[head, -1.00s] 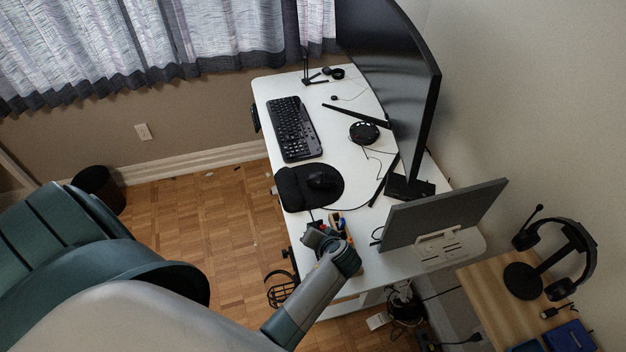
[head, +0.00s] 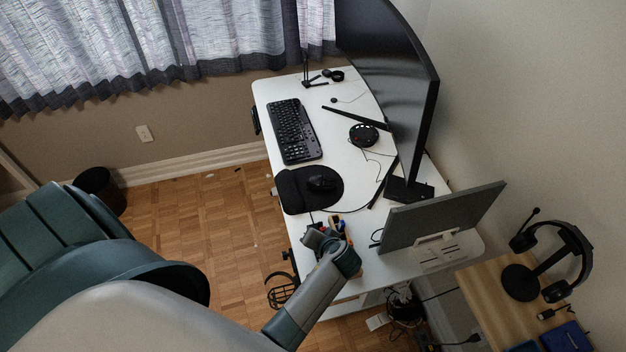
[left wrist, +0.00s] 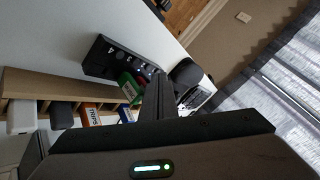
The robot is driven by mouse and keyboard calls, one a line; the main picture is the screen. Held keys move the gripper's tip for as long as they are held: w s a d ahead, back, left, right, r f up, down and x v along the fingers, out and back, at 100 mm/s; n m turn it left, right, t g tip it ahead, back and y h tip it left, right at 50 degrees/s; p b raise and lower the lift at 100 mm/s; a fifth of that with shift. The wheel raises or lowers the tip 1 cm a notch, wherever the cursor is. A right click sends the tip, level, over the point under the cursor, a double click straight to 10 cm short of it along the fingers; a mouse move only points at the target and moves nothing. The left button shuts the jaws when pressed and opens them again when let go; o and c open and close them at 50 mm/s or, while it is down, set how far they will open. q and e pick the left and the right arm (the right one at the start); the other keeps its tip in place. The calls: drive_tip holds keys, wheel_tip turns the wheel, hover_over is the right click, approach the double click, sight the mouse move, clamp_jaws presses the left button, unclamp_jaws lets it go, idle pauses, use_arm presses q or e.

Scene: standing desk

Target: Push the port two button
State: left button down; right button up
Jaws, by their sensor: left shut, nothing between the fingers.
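A black switch box (left wrist: 122,62) with a row of round, pale-marked buttons lies on the white desk in the left wrist view. The markings are too small to tell which button is port two. My left gripper (left wrist: 160,82) is shut and empty, its fingers pointing toward the box's right end and partly covering that area. I cannot tell whether they touch the box. In the head view my left gripper (head: 322,236) is over the near end of the desk, and the switch box cannot be made out there. My right gripper is not in view.
A wooden organizer (left wrist: 60,86) with several upright items, including a green one (left wrist: 128,82), stands close beside the fingers. The head view shows a keyboard (head: 294,130), a mouse (head: 322,180), a large monitor (head: 395,80) and a smaller screen (head: 445,215) on the desk.

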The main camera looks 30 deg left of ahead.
use_arm(q)
drive_tip(key=shift+r, duration=0.1)
drive_tip(key=shift+r+p, duration=0.75)
drive_tip(key=shift+r, duration=2.15)
